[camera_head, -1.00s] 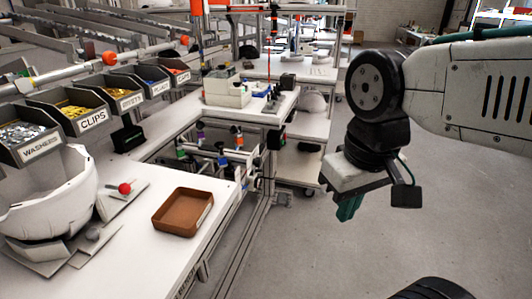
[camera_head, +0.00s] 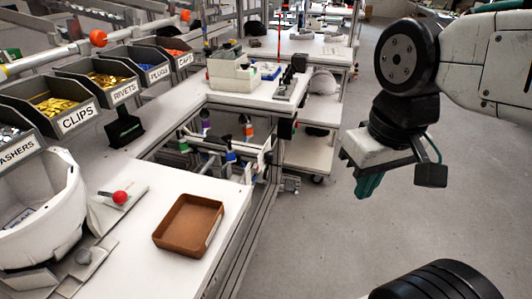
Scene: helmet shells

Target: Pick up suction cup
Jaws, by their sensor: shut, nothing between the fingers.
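No suction cup can be told for sure in the head view. A small red ball (camera_head: 120,197) on a light plate and a grey round knob (camera_head: 83,256) stand on the left workbench (camera_head: 135,265), near a white helmet shell (camera_head: 50,210). I cannot tell whether either belongs to a suction cup. My gripper (camera_head: 368,185) hangs over the grey floor at the right, with green fingers pointing down. It is shut and empty, well apart from the bench.
A brown tray (camera_head: 189,224) sits near the bench's right edge. Labelled bins, including the clips bin (camera_head: 55,105), line the bench's back. A second bench (camera_head: 262,92) with a white box stands beyond. The floor (camera_head: 310,235) right of the benches is clear.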

